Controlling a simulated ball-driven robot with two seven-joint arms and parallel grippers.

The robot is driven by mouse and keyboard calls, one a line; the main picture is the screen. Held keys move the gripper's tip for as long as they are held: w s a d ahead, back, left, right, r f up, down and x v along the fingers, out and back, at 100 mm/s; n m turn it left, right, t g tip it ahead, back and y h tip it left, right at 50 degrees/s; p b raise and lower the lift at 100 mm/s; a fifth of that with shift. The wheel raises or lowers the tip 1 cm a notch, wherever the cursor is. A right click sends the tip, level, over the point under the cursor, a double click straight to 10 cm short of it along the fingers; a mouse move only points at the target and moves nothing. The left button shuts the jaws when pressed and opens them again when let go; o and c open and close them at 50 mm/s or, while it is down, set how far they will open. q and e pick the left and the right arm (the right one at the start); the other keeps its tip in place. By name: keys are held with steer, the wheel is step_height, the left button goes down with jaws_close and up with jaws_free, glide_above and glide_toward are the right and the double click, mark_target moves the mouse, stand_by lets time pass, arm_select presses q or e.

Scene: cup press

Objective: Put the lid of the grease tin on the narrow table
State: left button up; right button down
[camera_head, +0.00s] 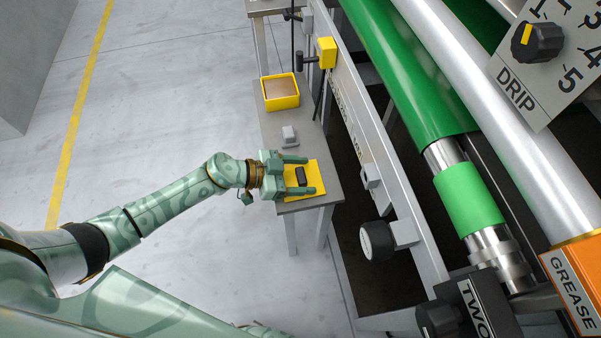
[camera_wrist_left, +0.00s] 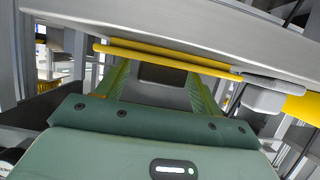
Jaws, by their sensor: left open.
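The lid of the grease tin, a flat yellow square (camera_head: 319,171) with a dark handle (camera_head: 301,176), lies at the near end of the narrow table (camera_head: 300,143). The open yellow tin (camera_head: 281,104) with brownish contents stands farther back on the same table. My left gripper (camera_head: 310,175) is open over the lid, one finger on each side of the handle. In the left wrist view the lid (camera_wrist_left: 165,56) shows edge-on against the grey tabletop, and the dark handle (camera_wrist_left: 165,76) is between the fingers. I cannot tell whether the fingers touch it. My right gripper is not in view.
Open floor lies left.

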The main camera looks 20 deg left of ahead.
arm_select(q)
steer(key=p+v, duration=0.5)
steer(key=v, duration=0.7)
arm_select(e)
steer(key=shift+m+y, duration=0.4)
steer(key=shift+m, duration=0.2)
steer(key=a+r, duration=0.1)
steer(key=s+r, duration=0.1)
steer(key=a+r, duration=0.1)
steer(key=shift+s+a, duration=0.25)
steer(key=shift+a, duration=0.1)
arm_select(q)
steer(key=s+a+f+n+y, duration=0.3)
steer(key=s+f+y, duration=0.2)
steer(key=s+f, duration=0.65)
steer(key=s+a+f+n+y, duration=0.4)
steer(key=s+f, duration=0.6)
steer(key=f, duration=0.2)
steer(key=s+d+f+g, duration=0.1)
steer(key=s+g, duration=0.2)
steer(key=s, duration=0.7)
steer(key=s+d+f+g+y, duration=0.1)
steer(key=s+d+f+g, duration=0.1)
steer(key=s, duration=0.9)
steer(key=s+d+f+g+y, duration=0.1)
steer(key=s+g, duration=0.3)
steer(key=s, duration=0.7)
steer(key=shift+d+f, duration=0.4)
steer(key=shift+f, duration=0.05)
